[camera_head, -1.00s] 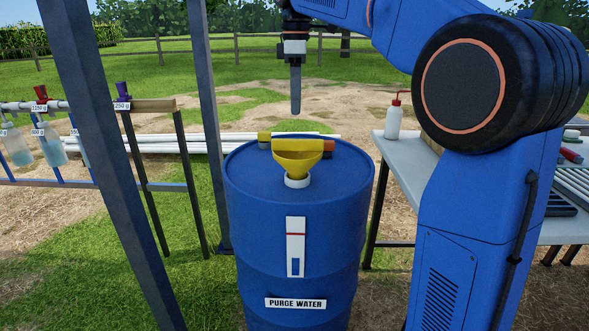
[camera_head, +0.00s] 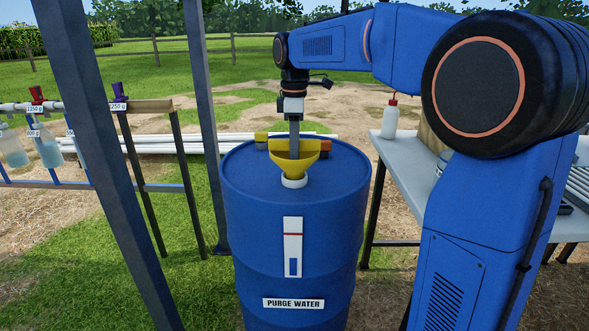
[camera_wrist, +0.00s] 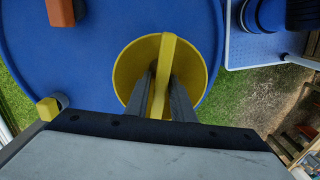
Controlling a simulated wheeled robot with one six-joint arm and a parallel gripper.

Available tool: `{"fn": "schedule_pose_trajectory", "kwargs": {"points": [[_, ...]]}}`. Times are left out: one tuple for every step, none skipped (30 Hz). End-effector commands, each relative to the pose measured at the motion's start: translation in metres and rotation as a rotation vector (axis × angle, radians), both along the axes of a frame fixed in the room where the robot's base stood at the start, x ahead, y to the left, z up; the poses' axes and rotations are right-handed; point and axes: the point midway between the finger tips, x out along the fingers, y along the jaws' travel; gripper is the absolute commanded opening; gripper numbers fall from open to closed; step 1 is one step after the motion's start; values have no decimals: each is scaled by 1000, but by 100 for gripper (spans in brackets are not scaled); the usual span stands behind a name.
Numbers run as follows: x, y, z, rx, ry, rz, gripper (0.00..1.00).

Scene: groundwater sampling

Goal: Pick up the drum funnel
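The drum funnel (camera_head: 295,160) is yellow and stands upright on top of the blue purge water drum (camera_head: 258,190), in a white collar (camera_head: 294,182). In the wrist view the funnel (camera_wrist: 204,72) shows as a round bowl with a yellow bar (camera_wrist: 164,55) across it. My gripper (camera_wrist: 161,82) has come down over the funnel, one dark finger on each side of the bar. The fingers look open, close beside the bar; contact is not clear. In the head view the fingers (camera_head: 294,142) point straight down, their tips hidden behind the funnel's rim.
A yellow-and-orange fitting (camera_head: 262,140) lies on the drum top behind the funnel. A table (camera_head: 405,155) with a white bottle (camera_head: 390,120) stands to the right. A dark post (camera_head: 105,160) and a rack (camera_head: 150,104) with hanging bottles are at the left.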

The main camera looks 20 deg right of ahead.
Motion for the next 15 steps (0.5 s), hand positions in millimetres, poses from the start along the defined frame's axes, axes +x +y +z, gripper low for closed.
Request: {"fn": "schedule_pose_trajectory", "kwargs": {"points": [[-1,-1,-7,0,2,0,22],[0,0,-11,0,2,0,22],[0,0,-15,-1,1,0,22],[0,0,-17,-1,1,0,22],[0,0,-20,-1,1,0,22],[0,0,-22,0,1,0,22],[0,0,-23,0,1,0,22],[0,0,-24,0,0,0,22],[0,0,-24,0,0,0,22],[0,0,-24,0,0,0,22],[0,0,-24,0,0,0,22],[0,0,-24,0,0,0,22],[0,0,-24,0,0,0,22],[0,0,-24,0,0,0,22],[0,0,-24,0,0,0,15]]}}
